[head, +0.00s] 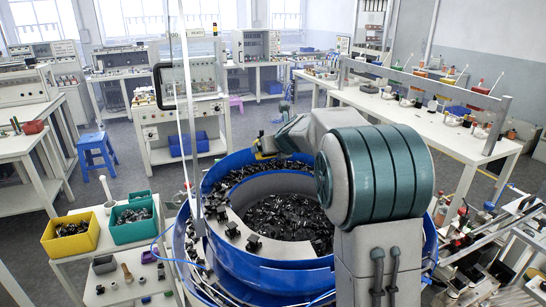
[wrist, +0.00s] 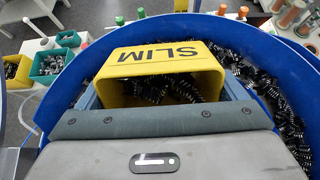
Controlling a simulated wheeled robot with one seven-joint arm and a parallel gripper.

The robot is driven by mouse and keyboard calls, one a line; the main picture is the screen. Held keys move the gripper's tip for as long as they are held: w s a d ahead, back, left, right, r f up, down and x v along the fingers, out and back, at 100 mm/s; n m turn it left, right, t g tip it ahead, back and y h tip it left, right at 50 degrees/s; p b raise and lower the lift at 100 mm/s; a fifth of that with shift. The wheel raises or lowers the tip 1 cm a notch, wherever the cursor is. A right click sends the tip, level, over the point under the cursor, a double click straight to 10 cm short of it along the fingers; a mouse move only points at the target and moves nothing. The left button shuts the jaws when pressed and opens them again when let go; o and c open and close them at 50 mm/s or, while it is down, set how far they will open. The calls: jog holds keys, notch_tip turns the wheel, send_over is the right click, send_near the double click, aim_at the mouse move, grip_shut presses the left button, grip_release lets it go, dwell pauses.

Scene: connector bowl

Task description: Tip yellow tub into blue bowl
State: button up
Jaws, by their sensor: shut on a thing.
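A yellow tub (wrist: 165,62) marked SLIM, the lettering upside down, fills the middle of the wrist view. My gripper (wrist: 163,88) is shut on it, with a blue-grey finger on each side. Dark connectors show in its open mouth; its lower part is hidden behind my gripper body. In the head view only a small yellow edge (head: 263,155) of it shows at the bowl's far rim, past my arm. The blue bowl (head: 278,183) is large and round, with many black connectors in its centre and around its track. In the wrist view its blue wall (wrist: 262,45) curves around the tub.
Another yellow tub (head: 70,238) and a green tub (head: 133,221), both holding parts, stand on a side table at left. A blue stool (head: 97,150) stands behind them. A thin clear panel and pole rise at the bowl's left. Benches line the room.

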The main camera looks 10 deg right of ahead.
jog(key=shift+w+f+t+y+b, duration=0.15)
jog(key=shift+t+b, duration=0.9)
jog(key=shift+b, duration=3.65)
jog(key=shift+w+t+y+b, duration=0.2)
jog(key=shift+t+b, duration=0.85)
jog(key=shift+b, duration=3.65)
jog(key=shift+s+r+t+b, duration=0.15)
jog(key=shift+r+t+b, duration=0.2)
jog(key=shift+b, duration=0.8)
